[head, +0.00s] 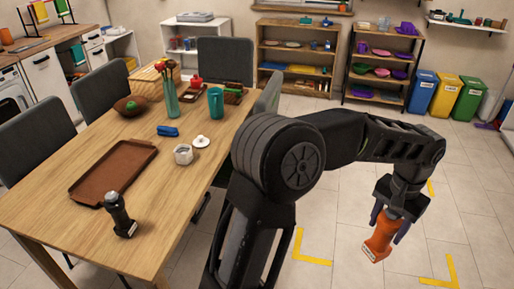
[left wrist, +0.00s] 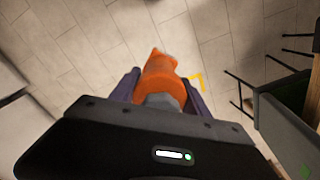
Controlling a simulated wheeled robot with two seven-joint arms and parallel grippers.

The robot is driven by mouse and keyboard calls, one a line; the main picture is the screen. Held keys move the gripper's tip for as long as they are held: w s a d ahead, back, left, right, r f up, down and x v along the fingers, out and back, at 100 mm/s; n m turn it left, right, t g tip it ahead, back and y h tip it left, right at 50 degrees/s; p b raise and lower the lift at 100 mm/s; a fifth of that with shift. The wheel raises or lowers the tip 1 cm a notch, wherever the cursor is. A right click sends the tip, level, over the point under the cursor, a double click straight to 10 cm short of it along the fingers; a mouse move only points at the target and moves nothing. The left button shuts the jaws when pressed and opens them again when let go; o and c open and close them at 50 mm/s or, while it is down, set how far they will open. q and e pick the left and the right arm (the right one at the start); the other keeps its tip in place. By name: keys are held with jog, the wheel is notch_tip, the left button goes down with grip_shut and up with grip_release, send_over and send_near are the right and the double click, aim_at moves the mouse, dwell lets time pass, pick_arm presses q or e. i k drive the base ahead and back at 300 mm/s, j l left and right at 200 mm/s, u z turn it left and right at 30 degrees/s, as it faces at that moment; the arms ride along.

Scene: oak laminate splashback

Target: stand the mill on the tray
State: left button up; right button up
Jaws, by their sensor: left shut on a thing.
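My left gripper (head: 388,222) is shut on an orange mill (head: 377,243), held out over the floor to the right of the table. The mill tilts, with a small pale label at its lower end. In the left wrist view the orange mill (left wrist: 160,72) sits between the two fingers, its grey part nearest the palm. A brown rectangular tray (head: 92,187) lies bare on the table. A black mill-shaped thing (head: 118,212) with a pale label stands on the table beside the tray's near edge. My right gripper is not in view.
The wooden table (head: 175,215) also bears a white pot (head: 183,155), a blue thing (head: 167,131), a teal cup (head: 216,103), a green vase (head: 171,100) and a brown bowl (head: 130,106). Grey chairs (head: 226,62) stand around it. Shelves and coloured bins (head: 447,95) line the back.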

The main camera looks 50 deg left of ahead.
aim_at(103, 185)
jog(key=k+j, duration=0.15)
jog(key=j, duration=0.3)
jog(key=k+j, duration=0.2)
jog(key=j, duration=0.25)
jog(key=k+j, duration=0.15)
jog(key=j, duration=0.35)
jog(key=k+j, duration=0.2)
jog(key=j, duration=0.25)
jog(key=k+j, duration=0.15)
jog(key=j, duration=0.3)
jog(key=k+j, duration=0.15)
jog(key=j, duration=0.3)
jog(key=k+j, duration=0.2)
jog(key=j, duration=0.25)
jog(key=k+j, duration=0.15)
jog(key=j, duration=0.35)
